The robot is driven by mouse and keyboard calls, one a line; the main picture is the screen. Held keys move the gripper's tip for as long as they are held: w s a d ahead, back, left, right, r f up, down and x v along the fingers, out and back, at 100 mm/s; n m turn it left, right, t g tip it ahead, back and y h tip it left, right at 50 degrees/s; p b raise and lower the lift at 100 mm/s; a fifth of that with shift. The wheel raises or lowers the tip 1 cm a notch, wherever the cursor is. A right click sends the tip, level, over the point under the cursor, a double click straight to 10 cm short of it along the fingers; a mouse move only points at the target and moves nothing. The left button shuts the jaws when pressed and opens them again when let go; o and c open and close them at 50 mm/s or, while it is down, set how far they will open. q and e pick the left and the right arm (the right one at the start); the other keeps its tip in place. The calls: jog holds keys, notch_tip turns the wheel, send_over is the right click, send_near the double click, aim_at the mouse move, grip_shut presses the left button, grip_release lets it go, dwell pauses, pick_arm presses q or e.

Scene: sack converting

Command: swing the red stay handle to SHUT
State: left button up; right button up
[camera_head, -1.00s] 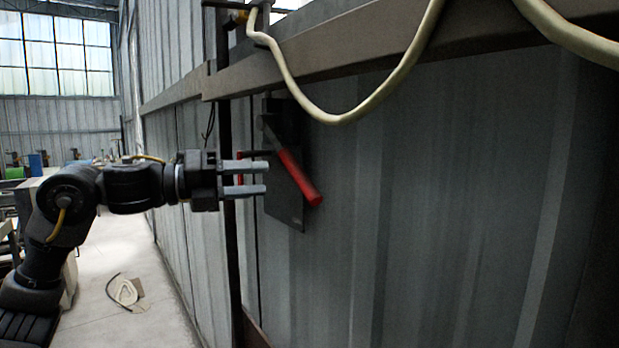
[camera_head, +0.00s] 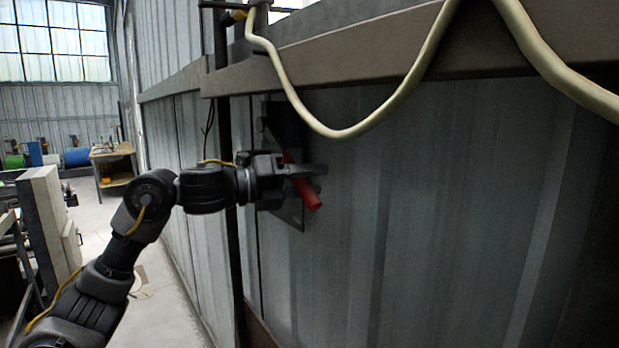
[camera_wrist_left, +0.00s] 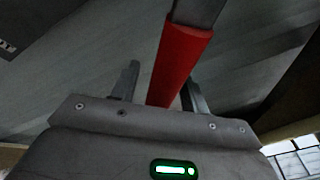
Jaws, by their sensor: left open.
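The red stay handle (camera_head: 312,198) slants down and to the right across a dark plate (camera_head: 291,213) on the corrugated metal wall. My left gripper (camera_head: 320,175) is at the handle, its fingers pointing right and hiding the handle's middle. In the left wrist view the red grip (camera_wrist_left: 180,62) runs between the two open fingers (camera_wrist_left: 160,85), with a visible gap on the left finger's side. A dark plate with partly cut-off white lettering (camera_wrist_left: 8,47) shows at the upper left there. My right gripper is in neither view.
A cream hose (camera_head: 345,131) hangs in a loop above the handle, in front of a brown horizontal rail (camera_head: 400,62). A dark vertical post (camera_head: 224,130) stands left of the plate. The floor (camera_head: 180,315) at lower left is mostly clear.

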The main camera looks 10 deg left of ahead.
pick_arm(q)
jog(key=shift+c, duration=0.5)
grip_shut()
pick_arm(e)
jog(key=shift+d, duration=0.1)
pick_arm(q)
jog(key=shift+f, duration=0.1)
